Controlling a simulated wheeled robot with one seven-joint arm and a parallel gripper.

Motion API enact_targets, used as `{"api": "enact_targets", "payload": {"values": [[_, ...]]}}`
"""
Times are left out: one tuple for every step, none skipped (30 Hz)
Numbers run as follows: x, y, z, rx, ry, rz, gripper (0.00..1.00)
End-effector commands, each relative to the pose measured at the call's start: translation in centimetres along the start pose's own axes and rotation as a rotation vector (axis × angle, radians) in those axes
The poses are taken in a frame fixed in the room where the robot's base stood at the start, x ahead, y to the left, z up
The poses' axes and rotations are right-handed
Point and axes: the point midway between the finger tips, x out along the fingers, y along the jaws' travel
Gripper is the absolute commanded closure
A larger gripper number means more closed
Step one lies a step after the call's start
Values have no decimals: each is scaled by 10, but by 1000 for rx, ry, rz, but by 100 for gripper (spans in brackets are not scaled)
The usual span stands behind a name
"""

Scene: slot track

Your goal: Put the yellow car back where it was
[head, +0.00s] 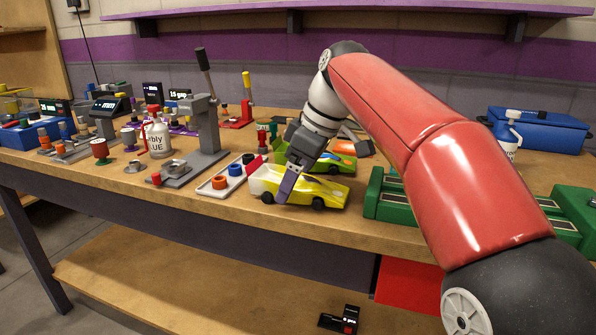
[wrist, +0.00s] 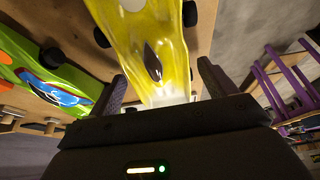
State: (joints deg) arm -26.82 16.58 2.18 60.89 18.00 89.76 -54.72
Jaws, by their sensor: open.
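The yellow car (head: 315,191) with a white rear stands on the front part of the workbench, left of the green track pieces. My gripper (head: 289,184) is over the car's white and yellow body, pointing down. In the wrist view the yellow car (wrist: 155,50) runs up between the two open fingers, and my gripper (wrist: 160,90) has a finger on each side of it. I cannot tell whether the fingers touch the car. A green and orange car (head: 335,162) stands just behind it, also showing at the left of the wrist view (wrist: 45,75).
A white tray (head: 215,188) with red and blue round parts lies left of the car. Green track blocks (head: 385,200) stand to its right. A grey lever press (head: 205,125) and a white bottle (head: 158,138) stand further left. A blue box (head: 540,130) is at the back right.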

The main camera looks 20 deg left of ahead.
Motion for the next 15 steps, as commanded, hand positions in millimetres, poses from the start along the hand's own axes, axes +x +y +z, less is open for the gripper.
{"api": "enact_targets", "payload": {"values": [[-2, 0, -1, 0, 0, 0, 17], [-5, 0, -2, 0, 0, 0, 17], [-8, 0, -2, 0, 1, 1, 17], [-12, 0, -2, 0, 1, 1, 17], [-17, 0, -2, 0, 2, 2, 17], [-24, 1, -2, 0, 2, 3, 17], [-30, 0, -2, 0, 2, 3, 17], [-37, 1, -2, 0, 2, 3, 17], [-47, 1, -3, 1, 2, 3, 17], [-54, 1, -3, 1, 3, 4, 17], [-62, 1, -3, 0, 2, 3, 17], [-72, 1, -3, 1, 3, 4, 17], [-79, 2, -2, 2, 3, 4, 17], [-83, 2, -2, 2, 2, 2, 17], [-87, 2, -2, 1, 2, 2, 17]]}}
